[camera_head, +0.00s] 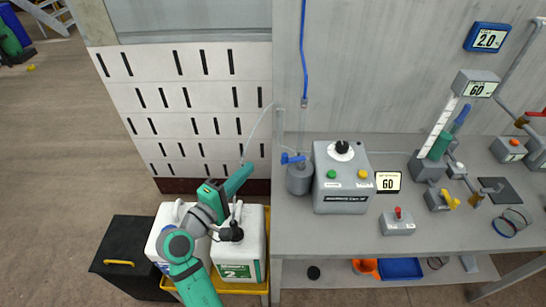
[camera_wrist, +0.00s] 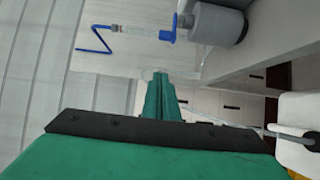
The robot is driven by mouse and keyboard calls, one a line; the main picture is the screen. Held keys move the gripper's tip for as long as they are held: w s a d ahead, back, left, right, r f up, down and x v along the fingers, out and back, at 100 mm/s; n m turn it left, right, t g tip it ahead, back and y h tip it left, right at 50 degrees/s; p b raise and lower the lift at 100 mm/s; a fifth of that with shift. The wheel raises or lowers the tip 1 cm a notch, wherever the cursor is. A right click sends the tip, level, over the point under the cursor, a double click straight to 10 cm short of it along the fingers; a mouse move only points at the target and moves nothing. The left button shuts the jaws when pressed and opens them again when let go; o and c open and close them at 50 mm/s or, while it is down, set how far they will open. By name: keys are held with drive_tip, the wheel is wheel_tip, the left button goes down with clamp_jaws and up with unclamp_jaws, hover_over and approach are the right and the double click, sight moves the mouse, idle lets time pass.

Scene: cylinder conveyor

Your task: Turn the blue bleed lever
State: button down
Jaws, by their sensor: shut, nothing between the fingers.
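The blue bleed lever (camera_head: 290,158) sits on top of a small grey cylindrical pot (camera_head: 299,181) at the left end of the grey bench. In the wrist view the lever (camera_wrist: 168,34) sticks out from the side of the pot (camera_wrist: 219,24), above my fingertips. My gripper (camera_head: 248,168) is shut and empty, left of the lever and apart from it, beyond the bench's left edge. In the wrist view its closed fingers (camera_wrist: 160,76) point toward the lever with a gap between. Nothing covers the lever in the head view.
A grey control box (camera_head: 342,182) with a black knob stands just right of the pot. A thin blue tube (camera_head: 303,50) hangs above it. White canisters (camera_head: 249,222) stand in a yellow tray below my arm. A slotted white panel (camera_head: 190,110) rises behind.

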drive_tip(key=w+d, duration=0.5)
drive_tip(key=d, duration=0.3)
idle(0.5)
drive_tip(key=shift+w, duration=0.1)
